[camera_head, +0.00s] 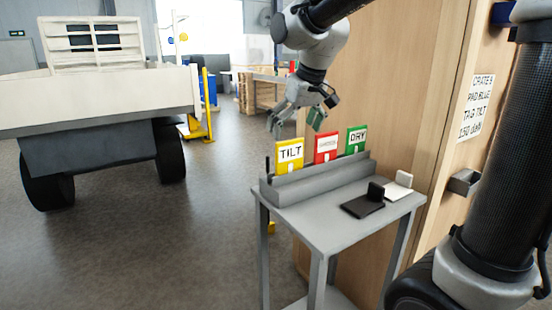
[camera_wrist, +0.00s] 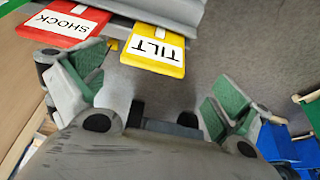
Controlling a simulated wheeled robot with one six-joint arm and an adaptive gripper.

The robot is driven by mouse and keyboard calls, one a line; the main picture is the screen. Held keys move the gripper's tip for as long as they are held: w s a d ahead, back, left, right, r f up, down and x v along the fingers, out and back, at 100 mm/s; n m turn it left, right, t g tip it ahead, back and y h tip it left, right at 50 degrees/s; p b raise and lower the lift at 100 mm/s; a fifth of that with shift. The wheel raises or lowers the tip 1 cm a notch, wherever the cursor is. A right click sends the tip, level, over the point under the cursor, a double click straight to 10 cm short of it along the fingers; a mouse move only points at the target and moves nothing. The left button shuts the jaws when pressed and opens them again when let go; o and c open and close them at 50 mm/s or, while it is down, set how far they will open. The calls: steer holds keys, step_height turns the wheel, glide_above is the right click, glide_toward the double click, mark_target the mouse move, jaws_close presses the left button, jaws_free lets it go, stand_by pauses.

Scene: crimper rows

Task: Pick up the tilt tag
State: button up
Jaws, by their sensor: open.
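The tilt tag (camera_head: 289,155) is a yellow plate with a white label reading TILT. It stands upright at the left end of a row in a grey slotted holder (camera_head: 320,180) on a small grey table. In the wrist view the tilt tag (camera_wrist: 154,48) shows at the top, ahead of the fingers. My gripper (camera_head: 295,119) is open and empty, above the tag row and apart from it. In the wrist view my gripper (camera_wrist: 155,92) has its green-padded fingers spread wide, with nothing between them.
A red SHOCK tag (camera_head: 326,147) and a green DRY tag (camera_head: 356,139) stand right of the tilt tag. A dark block-handled pad (camera_head: 362,206) and a white one (camera_head: 396,188) lie on the table (camera_head: 335,222). A wooden crate (camera_head: 395,90) rises close behind.

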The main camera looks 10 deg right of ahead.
mark_target(291, 145)
steer(key=x, duration=0.7)
steer(key=shift+w+d+f, duration=0.2)
steer(key=shift+w+d, duration=0.05)
steer(key=shift+d, duration=0.05)
steer(key=c, duration=1)
